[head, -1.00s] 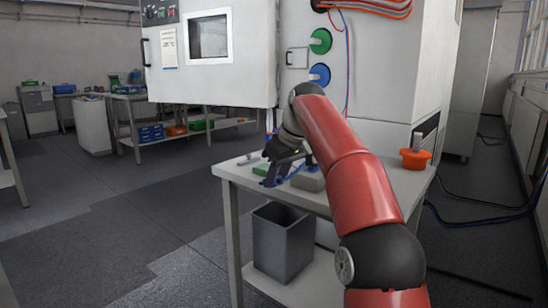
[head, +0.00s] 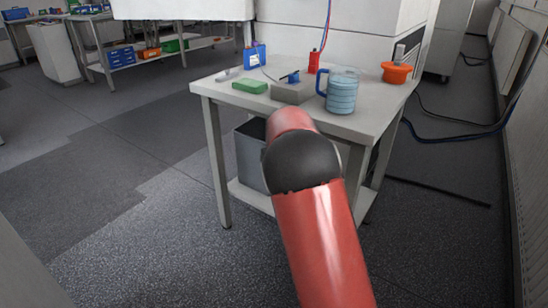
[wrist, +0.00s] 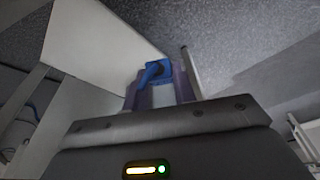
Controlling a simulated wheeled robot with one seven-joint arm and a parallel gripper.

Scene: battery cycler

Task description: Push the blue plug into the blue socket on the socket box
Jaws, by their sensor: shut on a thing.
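The blue plug (wrist: 154,72) is between the fingers of my gripper (wrist: 160,84) in the wrist view, and the gripper is shut on it. The grey socket box (head: 291,94) sits on the white table in the head view. A small blue part (head: 292,76), apparently the blue socket, stands on its top. In the head view my red arm reaches toward the table's front edge and hides my gripper and the plug. The wrist view shows floor and pale surfaces behind the plug, with no socket box.
On the table (head: 222,87) are a green block (head: 250,86), a blue box (head: 255,55), a red bottle (head: 314,62), a blue jug (head: 342,94) close right of the socket box, and an orange pot (head: 397,72). A grey bin (head: 250,155) stands below.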

